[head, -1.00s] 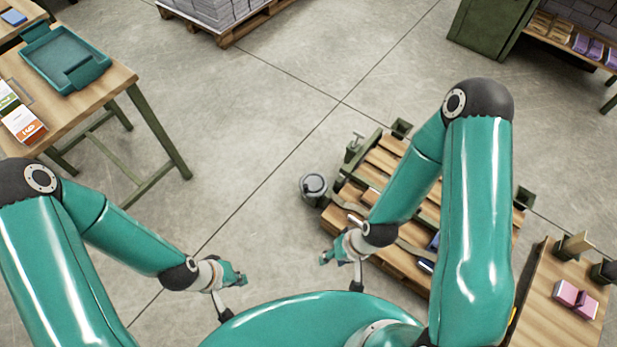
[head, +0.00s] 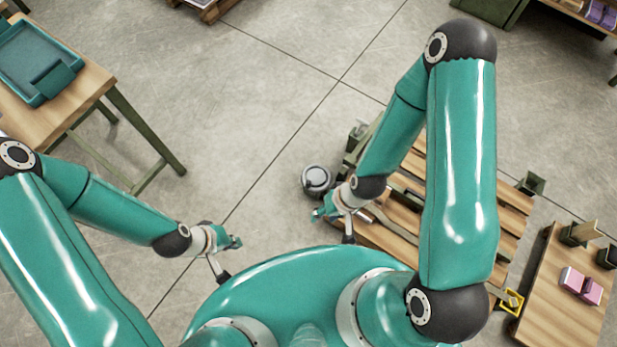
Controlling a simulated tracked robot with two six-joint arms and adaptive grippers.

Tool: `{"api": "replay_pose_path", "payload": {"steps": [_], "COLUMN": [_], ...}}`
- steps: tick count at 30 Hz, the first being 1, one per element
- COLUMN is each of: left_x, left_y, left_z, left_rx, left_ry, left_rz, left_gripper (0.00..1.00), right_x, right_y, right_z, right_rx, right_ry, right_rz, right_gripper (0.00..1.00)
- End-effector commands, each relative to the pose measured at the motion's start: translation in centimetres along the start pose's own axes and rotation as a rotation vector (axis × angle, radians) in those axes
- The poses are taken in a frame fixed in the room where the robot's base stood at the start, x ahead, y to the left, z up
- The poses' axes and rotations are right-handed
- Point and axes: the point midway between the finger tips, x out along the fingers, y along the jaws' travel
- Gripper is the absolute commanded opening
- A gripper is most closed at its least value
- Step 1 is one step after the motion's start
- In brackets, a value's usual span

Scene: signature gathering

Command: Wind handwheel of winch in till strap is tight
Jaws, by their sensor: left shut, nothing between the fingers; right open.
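The winch shows as a round grey handwheel (head: 317,180) at the left edge of a slatted wooden platform (head: 400,241). A dark strap (head: 385,222) seems to run over the slats from near the winch; my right arm hides part of it, and I cannot tell how tight it is. My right gripper (head: 322,214) is open, just below the handwheel in the picture; I cannot tell whether it touches. My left gripper (head: 235,242) is shut and empty over bare floor, well left of the winch.
A wooden table (head: 85,92) with a teal tray (head: 35,50) stands at the left. A wooden bench (head: 565,310) with pink blocks (head: 580,285) is at the lower right. Green brackets (head: 531,183) stand at the platform's corners. The floor between table and platform is clear.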

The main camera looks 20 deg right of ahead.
Motion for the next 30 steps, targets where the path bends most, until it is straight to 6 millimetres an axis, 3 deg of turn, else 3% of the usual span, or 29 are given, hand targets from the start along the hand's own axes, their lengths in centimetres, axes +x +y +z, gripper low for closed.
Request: {"api": "replay_pose_path", "payload": {"steps": [5,9,14,20,24,30], "left_x": [0.0,0.3,2.7,9.2,14.5,20.5], "left_y": [0.0,-0.1,-1.0,-3.3,-5.2,-7.4], "left_z": [0.0,0.0,0.0,0.0,-0.1,-0.1], "left_rx": [0.0,0.0,0.0,0.0,0.0,0.0], "left_ry": [-0.001,-0.001,0.0,-0.001,-0.001,-0.001], "left_rz": [0.0,0.0,0.0,0.0,0.0,0.0], "left_gripper": [0.0,0.0,0.0,0.0,0.0,0.0], "right_x": [0.0,0.4,3.9,12.6,18.8,24.1], "right_y": [0.0,0.1,0.1,1.3,3.0,5.9], "right_z": [0.0,-0.2,-2.2,-8.4,-14.2,-21.8], "right_rx": [0.0,0.003,0.033,0.135,0.236,0.4], "right_ry": [-0.001,0.0,-0.007,-0.034,-0.043,0.009], "right_rz": [0.0,-0.001,-0.012,-0.005,0.06,0.207], "right_gripper": [0.42,0.51,0.51,0.51,0.51,0.51]}}
